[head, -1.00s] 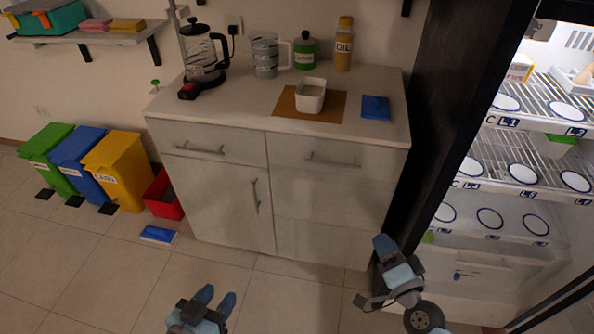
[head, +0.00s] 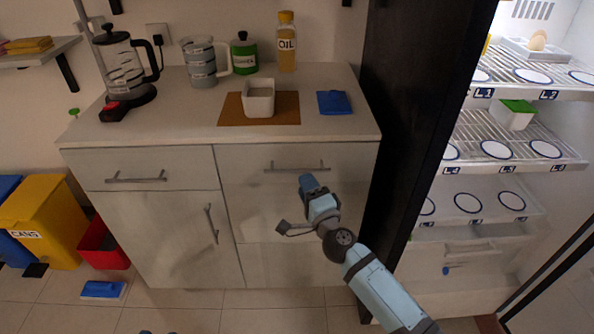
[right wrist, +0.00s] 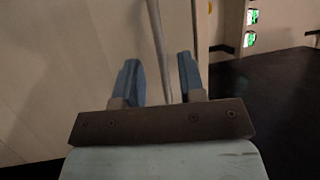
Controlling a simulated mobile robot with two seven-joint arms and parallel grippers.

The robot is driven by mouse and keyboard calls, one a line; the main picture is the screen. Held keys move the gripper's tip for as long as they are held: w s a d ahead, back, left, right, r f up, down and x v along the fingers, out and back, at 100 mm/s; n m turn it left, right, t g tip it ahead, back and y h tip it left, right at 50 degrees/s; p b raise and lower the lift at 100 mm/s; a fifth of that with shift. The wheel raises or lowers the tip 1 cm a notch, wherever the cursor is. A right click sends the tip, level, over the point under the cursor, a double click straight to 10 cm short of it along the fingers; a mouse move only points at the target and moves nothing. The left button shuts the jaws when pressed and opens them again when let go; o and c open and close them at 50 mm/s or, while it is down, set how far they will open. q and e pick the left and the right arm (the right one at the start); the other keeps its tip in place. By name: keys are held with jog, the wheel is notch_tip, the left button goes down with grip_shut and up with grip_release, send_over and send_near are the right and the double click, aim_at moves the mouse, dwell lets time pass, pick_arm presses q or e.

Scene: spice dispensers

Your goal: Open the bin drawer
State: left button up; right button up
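The cabinet has a grey drawer front on its upper right (head: 255,200), with a horizontal metal bar handle (head: 283,168). No label shows which front is the bin drawer. All fronts look shut. My right gripper (head: 310,183) is just below and in front of that handle in the head view. In the right wrist view its two blue fingers (right wrist: 160,80) are apart, and a thin metal bar (right wrist: 157,40) shows between them, not clamped. Whether they touch it I cannot tell. Only small tips of my left gripper (head: 145,332) show at the bottom edge.
A yellow bin (head: 45,215) and a red box (head: 100,250) stand left. An open fridge (head: 480,235) stands right.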

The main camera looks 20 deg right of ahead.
aim_at(298, 170)
jog(key=shift+x, duration=2.75)
grip_shut()
